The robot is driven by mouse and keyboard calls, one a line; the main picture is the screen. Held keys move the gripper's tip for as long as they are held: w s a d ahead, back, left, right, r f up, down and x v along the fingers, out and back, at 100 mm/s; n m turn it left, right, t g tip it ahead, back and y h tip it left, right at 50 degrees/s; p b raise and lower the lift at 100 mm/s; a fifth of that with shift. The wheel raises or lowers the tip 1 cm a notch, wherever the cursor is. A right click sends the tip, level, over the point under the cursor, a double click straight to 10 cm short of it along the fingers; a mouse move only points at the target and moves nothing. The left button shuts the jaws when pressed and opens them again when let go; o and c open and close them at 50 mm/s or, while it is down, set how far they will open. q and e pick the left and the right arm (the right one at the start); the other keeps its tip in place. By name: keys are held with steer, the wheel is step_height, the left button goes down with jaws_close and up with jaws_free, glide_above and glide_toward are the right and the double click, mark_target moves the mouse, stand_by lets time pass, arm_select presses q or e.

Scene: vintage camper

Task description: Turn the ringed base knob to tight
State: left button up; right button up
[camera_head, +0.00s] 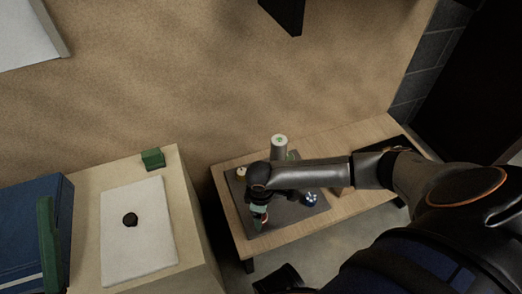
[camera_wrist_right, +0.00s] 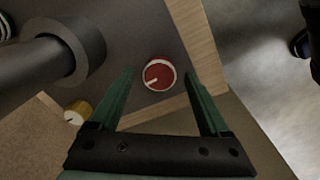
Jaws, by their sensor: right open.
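The ringed base knob, a red disc with a white ring (camera_wrist_right: 159,74), sits on the dark base plate (camera_wrist_right: 140,98) in the right wrist view. Its white pointer line runs toward the lower left. My right gripper (camera_wrist_right: 160,84) is open, with one green finger on each side of the knob in the picture; I cannot tell how far above it the fingertips are. In the head view, my right gripper (camera_head: 259,216) is over the near left part of the plate (camera_head: 287,213) and hides most of the knob's area. My left gripper is not in view.
A yellow knob (camera_wrist_right: 78,112) is left of the red one. A grey cylinder with a pale top (camera_head: 279,142) stands at the plate's back. A blue-and-white knob (camera_head: 310,198) is at right.

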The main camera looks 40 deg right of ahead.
steer(key=shift+f, duration=0.6)
jaws_close()
stand_by(0.3)
